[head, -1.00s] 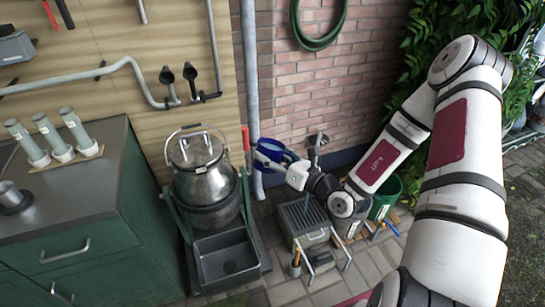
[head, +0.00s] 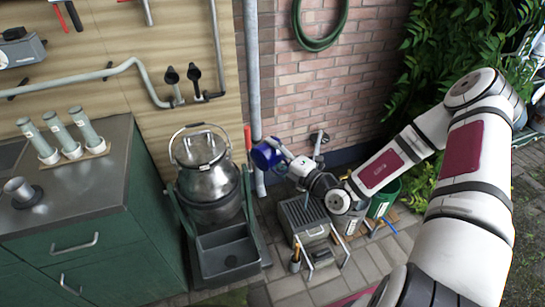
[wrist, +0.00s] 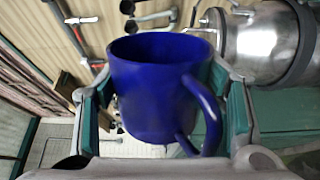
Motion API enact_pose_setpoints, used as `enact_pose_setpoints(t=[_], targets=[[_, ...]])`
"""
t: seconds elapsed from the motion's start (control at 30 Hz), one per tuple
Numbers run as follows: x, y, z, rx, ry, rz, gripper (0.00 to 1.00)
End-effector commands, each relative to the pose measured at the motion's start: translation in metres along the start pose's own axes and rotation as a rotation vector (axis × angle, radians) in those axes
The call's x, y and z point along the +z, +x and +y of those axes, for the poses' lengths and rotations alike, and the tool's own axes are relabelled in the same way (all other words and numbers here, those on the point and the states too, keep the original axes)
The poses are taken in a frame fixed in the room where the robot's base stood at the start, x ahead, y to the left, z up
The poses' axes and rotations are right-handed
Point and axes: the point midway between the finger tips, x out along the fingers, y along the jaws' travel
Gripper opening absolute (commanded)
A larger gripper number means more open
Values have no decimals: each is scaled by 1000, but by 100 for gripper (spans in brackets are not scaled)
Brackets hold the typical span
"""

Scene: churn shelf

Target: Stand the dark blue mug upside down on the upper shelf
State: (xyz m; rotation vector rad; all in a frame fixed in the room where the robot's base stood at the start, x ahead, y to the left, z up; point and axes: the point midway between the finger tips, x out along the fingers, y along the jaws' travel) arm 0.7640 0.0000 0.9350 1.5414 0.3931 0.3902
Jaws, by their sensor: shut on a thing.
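The dark blue mug (head: 264,154) is in the air in front of the drainpipe, right of the metal churn. My gripper (head: 277,156) is shut on it. In the wrist view the mug (wrist: 150,95) sits between the two fingers of my gripper (wrist: 165,100), one on each side of its wall. Its open rim faces the top of that picture and its handle is at the lower right. The churn appears sideways there, so the mug seems to lie roughly on its side. I cannot make out the upper shelf in either view.
The metal churn (head: 207,180) stands left of the mug, behind a dark basin (head: 228,252). A grey ribbed box (head: 303,215) stands below my gripper. A green cabinet (head: 85,240) with grey tubes on top is at left. The brick wall (head: 320,90) is behind.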

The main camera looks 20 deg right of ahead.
Motion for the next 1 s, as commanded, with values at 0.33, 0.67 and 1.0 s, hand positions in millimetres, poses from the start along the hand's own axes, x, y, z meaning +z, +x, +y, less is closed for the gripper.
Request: enact_pose_setpoints(t=[0.33,0.67,1.0], targets=[[0,0,1,3,400,-1,29],[0,0,0,2,866,-1,29],[0,0,0,2,1354,0,29]])
